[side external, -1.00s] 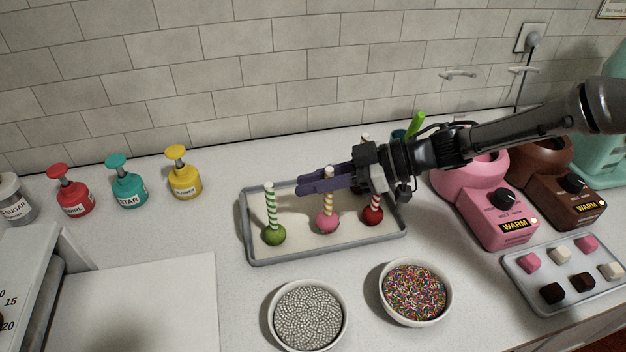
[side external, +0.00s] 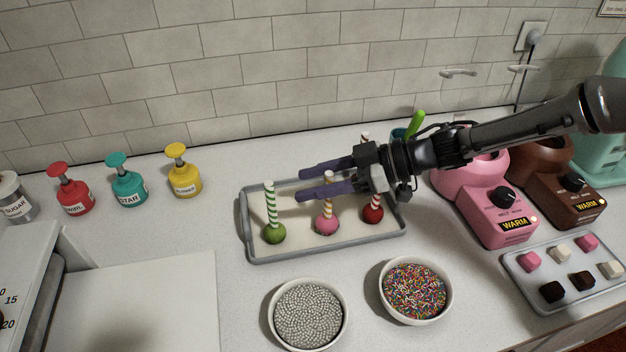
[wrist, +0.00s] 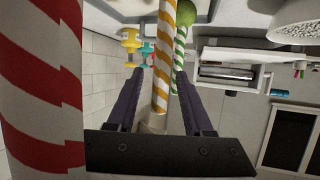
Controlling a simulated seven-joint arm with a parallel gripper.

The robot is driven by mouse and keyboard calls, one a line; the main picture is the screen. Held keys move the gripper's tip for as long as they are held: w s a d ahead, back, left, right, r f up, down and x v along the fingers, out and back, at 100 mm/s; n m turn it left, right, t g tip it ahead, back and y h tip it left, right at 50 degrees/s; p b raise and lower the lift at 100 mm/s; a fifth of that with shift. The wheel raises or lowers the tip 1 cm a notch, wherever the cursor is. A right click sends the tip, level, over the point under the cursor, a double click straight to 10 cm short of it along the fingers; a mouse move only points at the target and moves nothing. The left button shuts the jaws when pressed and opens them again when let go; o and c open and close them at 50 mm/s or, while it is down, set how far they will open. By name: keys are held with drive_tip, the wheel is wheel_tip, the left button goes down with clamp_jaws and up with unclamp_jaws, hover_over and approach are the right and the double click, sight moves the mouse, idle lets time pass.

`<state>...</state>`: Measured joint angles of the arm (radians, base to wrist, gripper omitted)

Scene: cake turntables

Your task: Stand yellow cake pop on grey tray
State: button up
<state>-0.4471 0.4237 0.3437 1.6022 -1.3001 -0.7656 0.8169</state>
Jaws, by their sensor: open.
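The cake pop with the yellow-and-white striped stick (side external: 327,222) stands ball-down, stick up, near the middle of the grey tray (side external: 325,249). Its ball looks pink, and I see no yellow ball. My gripper (side external: 300,186) is open above the tray, with its two fingers spread around this stick. In the wrist view the yellow-striped stick (wrist: 160,70) rises between the fingers, apparently clear of both. A green cake pop (side external: 274,233) stands to the left on the tray and a red one (side external: 373,214) to the right, both ball-down.
Bowls of silver beads (side external: 308,316) and coloured sprinkles (side external: 415,292) sit in front of the tray. A pink warmer (side external: 490,205) stands to the right. Several pump bottles, including a yellow one (side external: 184,178), stand at the back left. The red-striped stick (wrist: 40,90) is close in the wrist view.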

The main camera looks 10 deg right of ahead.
drive_tip(key=v, duration=1.4)
drive_tip(key=d+r+m+t+h, duration=0.1)
drive_tip(key=d+r+m+t, duration=0.1)
drive_tip(key=d+r+t, duration=0.55)
drive_tip(key=d+r+m+t+h, duration=0.2)
drive_tip(key=d+r, duration=0.2)
drive_tip(key=r, duration=0.7)
drive_tip(key=s+d+r+m+t+h, duration=0.2)
drive_tip(key=s+d+m+h, duration=0.3)
drive_tip(key=d, duration=0.3)
drive_tip(key=s+d+f+m+g+h, duration=0.2)
drive_tip(key=s+d+f+m+h, duration=0.35)
drive_tip(key=s+d, duration=0.3)
drive_tip(key=s+a+f+g, duration=0.1)
drive_tip(key=s+f+g, duration=0.7)
drive_tip(key=s+f, duration=0.5)
drive_tip(key=shift+a+f+y, duration=0.25)
drive_tip(key=shift+f+y, duration=0.1)
drive_tip(key=shift+f, duration=0.2)
